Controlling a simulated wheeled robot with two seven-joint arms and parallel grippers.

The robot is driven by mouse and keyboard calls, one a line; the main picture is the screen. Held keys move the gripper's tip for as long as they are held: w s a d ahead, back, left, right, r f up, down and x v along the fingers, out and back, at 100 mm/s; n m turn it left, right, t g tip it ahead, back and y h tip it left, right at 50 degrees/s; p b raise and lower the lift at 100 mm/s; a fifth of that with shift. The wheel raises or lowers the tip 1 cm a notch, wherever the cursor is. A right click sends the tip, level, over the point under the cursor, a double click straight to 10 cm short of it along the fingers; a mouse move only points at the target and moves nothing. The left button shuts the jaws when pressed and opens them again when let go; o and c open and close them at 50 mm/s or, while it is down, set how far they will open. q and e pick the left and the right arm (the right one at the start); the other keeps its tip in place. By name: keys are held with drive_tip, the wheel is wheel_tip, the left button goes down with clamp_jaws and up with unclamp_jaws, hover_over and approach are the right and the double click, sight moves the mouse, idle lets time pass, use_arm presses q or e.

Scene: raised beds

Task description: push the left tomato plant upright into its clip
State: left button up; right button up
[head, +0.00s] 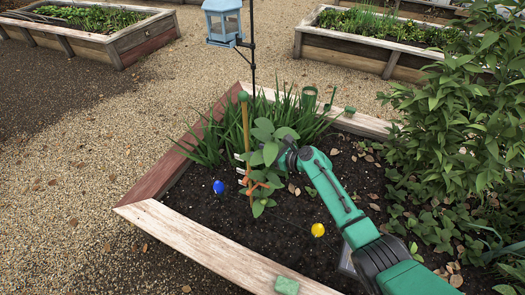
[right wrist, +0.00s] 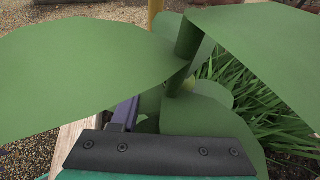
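The tomato plant (head: 264,156) has broad green leaves and stands close to a wooden stake (head: 245,128) with a green cap. An orange clip (head: 250,187) is low on the stake by the plant's stem; I cannot tell whether the stem is inside it. My right gripper (head: 287,156) is at the plant's right side, partly behind leaves. In the right wrist view, large leaves (right wrist: 80,75) fill the space before it, and one purple finger (right wrist: 124,113) shows; the other is hidden by leaves. My left gripper is not in view.
The bed's wooden rim (head: 205,243) runs along the left and front. A blue ball (head: 218,187) and a yellow ball (head: 318,230) lie on the soil. A green sponge (head: 287,285) sits on the front rim. Grassy leaves (head: 213,140) grow behind; a leafy bush (head: 450,130) crowds the right.

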drive_tip(key=shift+d, duration=0.1)
drive_tip(key=shift+s+d+r, duration=0.1)
drive_tip(key=shift+s+d, duration=0.05)
drive_tip(key=p+v, duration=0.2)
drive_tip(key=v, duration=1.1)
drive_tip(key=shift+d+p, duration=0.35)
drive_tip(key=shift+d, duration=0.05)
drive_tip(key=shift+r, duration=0.1)
drive_tip(key=s+d+r+p, duration=0.1)
drive_tip(key=s+d+p, duration=0.4)
drive_tip(key=s+d, duration=0.4)
drive_tip(key=shift+s+d+p, duration=0.2)
drive_tip(key=shift+d+p, duration=0.15)
drive_tip(key=shift+d, duration=2.3)
